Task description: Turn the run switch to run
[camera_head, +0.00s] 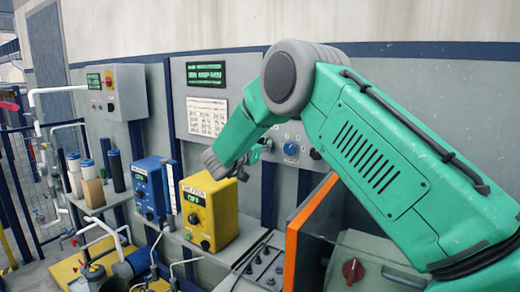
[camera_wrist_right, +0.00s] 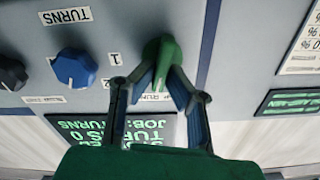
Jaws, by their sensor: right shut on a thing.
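The run switch is a green knob (camera_wrist_right: 163,52) on a grey control panel. In the right wrist view, which shows the panel upside down, a partly hidden label with "RUN" sits by it. My right gripper (camera_wrist_right: 160,80) has its two fingers closed around the knob, one on each side. In the head view my right gripper (camera_head: 256,153) is small and partly hidden at the panel, beyond my green arm. The switch's exact pointing direction is hard to tell. My left gripper is not in view.
A blue knob (camera_wrist_right: 76,68) and a black knob (camera_wrist_right: 10,73) sit beside the switch. A green-lettered screen (camera_wrist_right: 140,130) is close by. Below my arm stand a yellow box (camera_head: 208,212) and a blue box (camera_head: 150,187). An orange-edged panel (camera_head: 305,235) rises at the right.

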